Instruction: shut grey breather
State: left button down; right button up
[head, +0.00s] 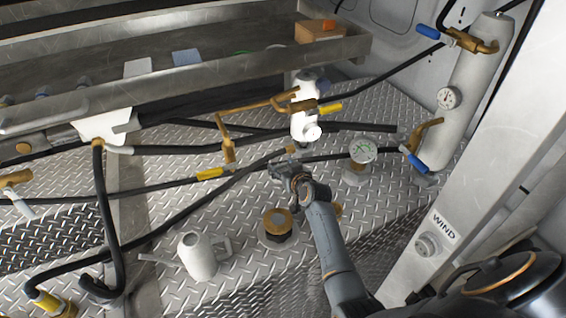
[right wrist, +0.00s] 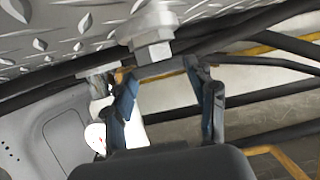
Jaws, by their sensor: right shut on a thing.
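My right gripper (head: 284,172) reaches in from the lower right of the head view, to a small fitting among the hoses below the white cylinder (head: 304,122). In the right wrist view its two fingers (right wrist: 168,78) stand apart on either side of a grey metal fitting with a hex nut and a crosspiece (right wrist: 154,50). This looks like the grey breather, and the gripper is shut on its crosspiece. In the head view the gripper mostly hides the fitting, so its setting cannot be read. My left gripper is not in view.
Black hoses cross the tread-plate deck. A grey post marked WIND (head: 441,228) rises at the right. A metal shelf (head: 180,85) lies behind.

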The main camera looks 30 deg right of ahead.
dwell(0.4)
jog(key=o, duration=1.2)
jog(key=shift+c, duration=0.2)
jog(key=shift+s, duration=0.1)
jog(key=v, duration=1.2)
jog(key=shift+f, duration=0.1)
